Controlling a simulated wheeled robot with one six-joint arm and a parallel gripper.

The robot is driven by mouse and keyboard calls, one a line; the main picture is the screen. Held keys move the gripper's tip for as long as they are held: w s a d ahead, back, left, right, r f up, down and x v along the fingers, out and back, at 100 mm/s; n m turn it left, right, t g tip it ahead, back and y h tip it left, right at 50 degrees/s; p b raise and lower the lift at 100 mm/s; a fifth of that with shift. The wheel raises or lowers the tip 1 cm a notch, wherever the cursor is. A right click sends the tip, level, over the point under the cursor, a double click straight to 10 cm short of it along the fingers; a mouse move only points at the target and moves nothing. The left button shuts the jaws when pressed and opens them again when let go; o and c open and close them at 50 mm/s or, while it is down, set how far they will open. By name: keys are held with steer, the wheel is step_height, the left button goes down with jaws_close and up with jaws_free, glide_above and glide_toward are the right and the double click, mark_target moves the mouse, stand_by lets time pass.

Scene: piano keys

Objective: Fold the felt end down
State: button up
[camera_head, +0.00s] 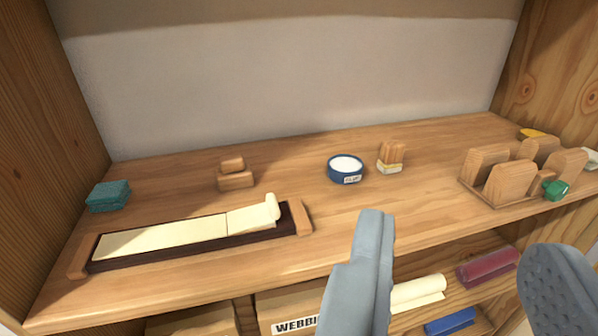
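A long strip of cream felt (165,235) lies along a dark board with wooden end blocks, at the left front of the wooden shelf. The felt end (271,208) at the right curls upward, standing above the board near the right end block (300,218). My gripper (465,255) is open and empty, with its two grey fingers wide apart in the lower right foreground. It is to the right of the felt and apart from it.
On the shelf (400,215) stand a teal block (108,196), stacked wooden blocks (235,175), a blue pot (346,168), a brush (391,157) and a wooden rack (510,180). A lower shelf holds rolls (418,292) and a box labelled WEBBI.

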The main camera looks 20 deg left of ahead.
steer(key=w+a+n+g+y, duration=0.15)
steer(key=w+a+g, duration=0.25)
steer(key=w, duration=0.5)
steer(key=n+g+h, duration=0.3)
steer(key=n+g, duration=0.2)
steer(key=g, duration=0.8)
glide_toward(270, 196)
steer(key=shift+y, duration=0.25)
steer(key=f, duration=0.6)
steer(key=d+f, duration=0.1)
steer(key=f, duration=0.1)
steer(key=shift+d+f, duration=0.1)
steer(key=shift+f, duration=0.3)
steer(key=shift+t, duration=0.3)
jaws_close()
